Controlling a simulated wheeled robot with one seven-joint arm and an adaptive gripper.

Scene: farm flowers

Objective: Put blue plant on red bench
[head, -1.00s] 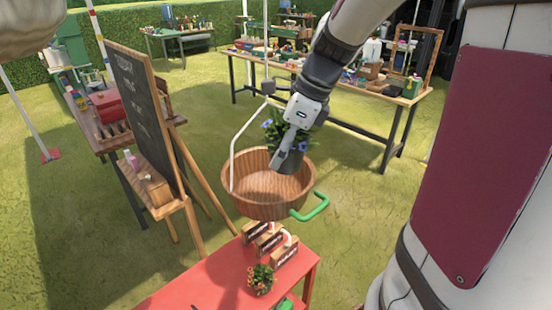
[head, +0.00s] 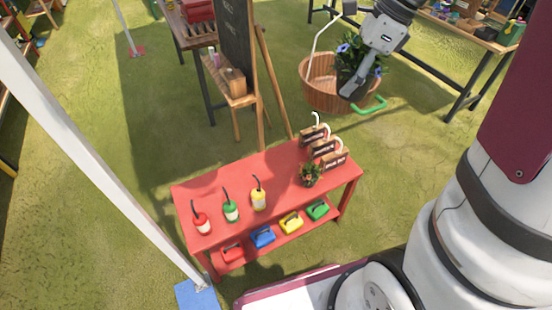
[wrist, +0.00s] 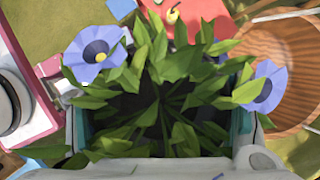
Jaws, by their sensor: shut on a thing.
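The blue plant (head: 347,52), leafy green with blue-violet flowers, is held in the air by my gripper (head: 356,88). In the wrist view the blue plant (wrist: 165,85) fills the middle, with a flower on each side; its pot is mostly hidden by leaves. My gripper is shut on it. The red bench (head: 275,178) stands lower and to the left of my gripper in the head view, apart from the plant. Its red top (wrist: 200,12) shows at the upper edge of the wrist view.
A chalkboard easel (head: 238,70) stands behind.

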